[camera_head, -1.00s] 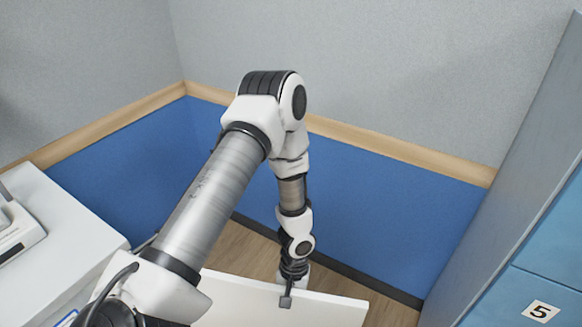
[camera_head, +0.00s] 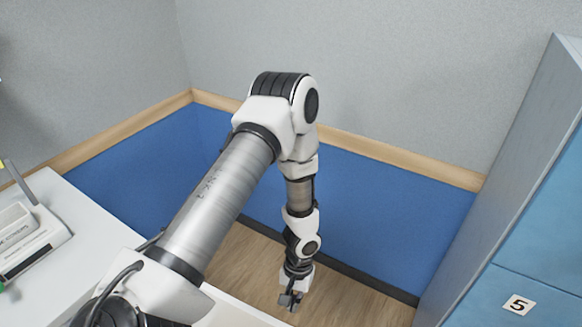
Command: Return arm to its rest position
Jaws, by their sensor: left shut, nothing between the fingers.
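My left arm comes in from the lower left, rises to a bent elbow near the middle and hangs down from there. My left gripper (camera_head: 291,300) is at its lower end, shut and empty, pointing down in front of the wooden floor. A white surface (camera_head: 237,313) lies to the left of the gripper at the bottom edge, mostly hidden by my arm. My right arm and gripper are not in view.
A white table (camera_head: 85,235) with a white device (camera_head: 32,246) stands at the left. Grey and blue walls (camera_head: 400,210) with a wooden rail close off the back. Wooden floor (camera_head: 350,298) is bare in between.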

